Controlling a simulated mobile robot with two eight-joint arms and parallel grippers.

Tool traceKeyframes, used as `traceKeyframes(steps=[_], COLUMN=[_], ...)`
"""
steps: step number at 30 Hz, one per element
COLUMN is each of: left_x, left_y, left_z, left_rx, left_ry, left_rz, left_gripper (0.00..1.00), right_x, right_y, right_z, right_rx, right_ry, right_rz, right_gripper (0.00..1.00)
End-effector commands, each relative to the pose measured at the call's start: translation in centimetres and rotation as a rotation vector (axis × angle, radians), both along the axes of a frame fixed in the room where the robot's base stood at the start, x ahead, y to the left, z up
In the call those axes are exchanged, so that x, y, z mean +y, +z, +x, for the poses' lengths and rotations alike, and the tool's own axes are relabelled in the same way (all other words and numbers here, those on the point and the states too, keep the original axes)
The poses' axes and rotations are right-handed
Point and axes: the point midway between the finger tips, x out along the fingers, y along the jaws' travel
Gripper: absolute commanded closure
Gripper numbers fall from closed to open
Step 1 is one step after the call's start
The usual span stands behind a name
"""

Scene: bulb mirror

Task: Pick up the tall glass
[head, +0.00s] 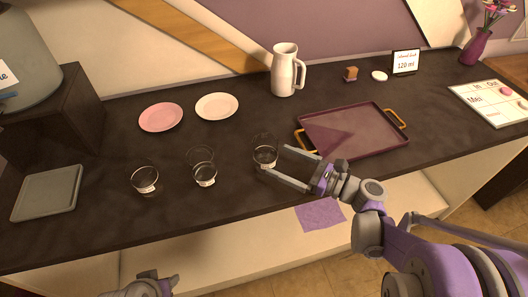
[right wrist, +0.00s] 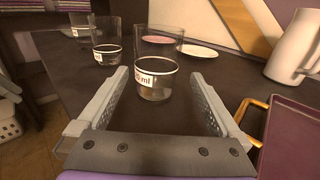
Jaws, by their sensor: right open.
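Three clear glasses stand upright in a row on the dark counter: a left glass (head: 145,181), a middle glass (head: 203,176) and a right glass (head: 265,157). The middle and right ones look taller in the head view, with faint clear upper walls; I cannot tell which is tallest. My right gripper (head: 276,163) is open, its fingertips just short of the right glass. In the right wrist view that labelled glass (right wrist: 155,80) shows centred between the open fingertips (right wrist: 158,76), with no contact visible. My left gripper (head: 158,284) is low at the bottom edge, its jaws unclear.
A purple tray (head: 370,157) with yellow handles lies right of the right glass. A white pitcher (head: 285,72), a pink plate (head: 160,117) and a cream plate (head: 217,106) are behind. A grey board (head: 46,193) lies at left. Counter in front of the glasses is clear.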

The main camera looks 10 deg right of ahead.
Motion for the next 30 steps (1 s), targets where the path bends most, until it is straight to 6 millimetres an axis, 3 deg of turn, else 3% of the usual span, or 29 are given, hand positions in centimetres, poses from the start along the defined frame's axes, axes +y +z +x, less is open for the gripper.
traceKeyframes(steps=[18, 28, 30], left_x=[0.0, 0.0, 0.0], left_y=[0.3, 0.3, 0.3], left_z=[0.0, 0.0, 0.0], left_rx=[-0.001, -0.001, -0.001], left_ry=[0.0, 0.0, 0.0], left_rz=[0.0, 0.0, 0.0], left_gripper=[0.5, 0.5, 0.5], right_x=[6.0, 6.6, 6.6], right_y=[-0.5, -0.5, -0.5], right_z=[4.9, 5.6, 5.6], right_rx=[-0.001, -0.001, -0.001], right_ry=[0.004, 0.0, 0.0], right_rz=[-0.004, -0.005, -0.005], right_gripper=[0.0, 0.0, 0.09])
